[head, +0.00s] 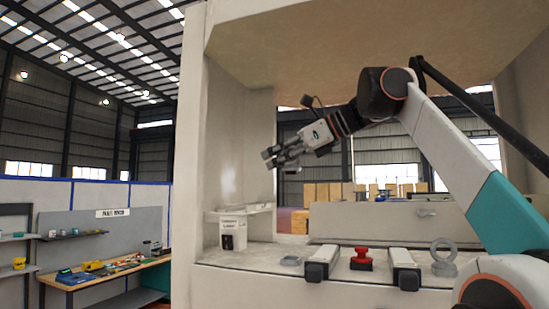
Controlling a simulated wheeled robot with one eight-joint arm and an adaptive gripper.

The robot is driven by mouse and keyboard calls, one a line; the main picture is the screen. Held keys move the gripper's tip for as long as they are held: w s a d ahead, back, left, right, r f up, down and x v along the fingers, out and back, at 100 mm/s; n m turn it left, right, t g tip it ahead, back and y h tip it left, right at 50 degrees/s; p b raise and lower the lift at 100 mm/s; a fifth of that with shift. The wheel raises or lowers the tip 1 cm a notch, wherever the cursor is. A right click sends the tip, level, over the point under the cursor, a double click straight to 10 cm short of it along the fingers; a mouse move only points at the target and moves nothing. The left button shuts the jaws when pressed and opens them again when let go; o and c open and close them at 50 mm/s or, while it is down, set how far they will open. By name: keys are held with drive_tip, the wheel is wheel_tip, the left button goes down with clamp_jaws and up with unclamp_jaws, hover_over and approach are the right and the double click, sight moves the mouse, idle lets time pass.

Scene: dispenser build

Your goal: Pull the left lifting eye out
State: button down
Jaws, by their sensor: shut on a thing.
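My gripper (275,157) is raised in the upper middle of the head view, well above the counter and pointing down to the left. Its fingers are shut on a small grey piece, which I take to be the left lifting eye; the fingers hide most of it and its ring shape is not clear. On the counter at the left lies a low grey round seat (291,260) with no upright ring on it. At the right, a grey lifting eye (443,257) stands upright on its round base.
A red knob (361,259) sits between two white bars with dark ends, the left bar (322,263) and the right bar (405,269). A white box (233,233) stands at the back left under a small shelf. The housing has side walls and a roof above.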

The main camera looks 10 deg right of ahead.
drive_tip(key=shift+r, duration=0.15)
wheel_tip(320, 180, up, 7)
drive_tip(key=p, duration=0.8)
idle(0.4)
